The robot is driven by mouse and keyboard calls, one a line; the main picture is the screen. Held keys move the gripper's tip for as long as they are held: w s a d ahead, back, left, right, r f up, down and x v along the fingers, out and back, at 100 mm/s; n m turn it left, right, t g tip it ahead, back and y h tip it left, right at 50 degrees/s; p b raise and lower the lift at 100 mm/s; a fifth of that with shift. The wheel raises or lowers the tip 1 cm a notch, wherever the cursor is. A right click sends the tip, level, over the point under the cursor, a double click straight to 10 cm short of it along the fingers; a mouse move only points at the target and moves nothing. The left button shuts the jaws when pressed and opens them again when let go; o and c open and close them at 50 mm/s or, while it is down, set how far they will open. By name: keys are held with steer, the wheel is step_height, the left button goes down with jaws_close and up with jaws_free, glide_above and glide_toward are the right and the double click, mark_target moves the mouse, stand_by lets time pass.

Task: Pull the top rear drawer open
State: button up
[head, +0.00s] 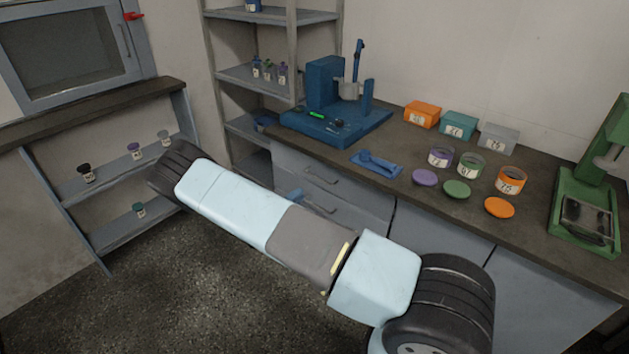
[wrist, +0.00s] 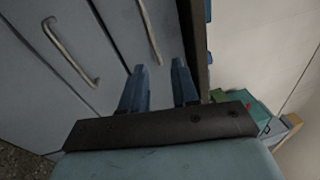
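The top rear drawer (head: 350,192) is the upper grey-blue front under the bench, at the end beside the shelves, and looks closed. Its bar handle (head: 320,177) also shows in the wrist view (wrist: 151,32), up ahead of my fingers. My gripper (wrist: 157,78) is open, with two blue fingers apart and nothing between them. The handle lies beyond the fingertips, roughly in line with the gap; I see no contact. In the head view a blue finger (head: 290,195) shows past my arm, left of and below the handle. My arm hides much of the gripper there.
A lower drawer has its own handle (wrist: 70,52). The dark bench top (head: 400,182) overhangs the drawers and bears a blue device (head: 330,115), a blue scoop (head: 376,163), jars, lids and boxes. A grey shelf (head: 270,15) stands left of the bench. The floor (head: 190,285) is clear.

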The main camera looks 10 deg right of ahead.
mark_target(318, 179)
steer(key=w+d, duration=0.2)
steer(key=d, duration=0.1)
steer(key=w+d+n+t, duration=0.1)
steer(key=w+d, duration=0.2)
steer(key=w+d+n, duration=0.1)
steer(key=w+d, duration=0.2)
steer(key=d, duration=0.1)
steer(key=shift+w+r+t+y, duration=0.1)
steer(key=shift+r+t+y, duration=0.1)
steer(key=shift+t+y, duration=0.1)
jaws_close()
stand_by(0.4)
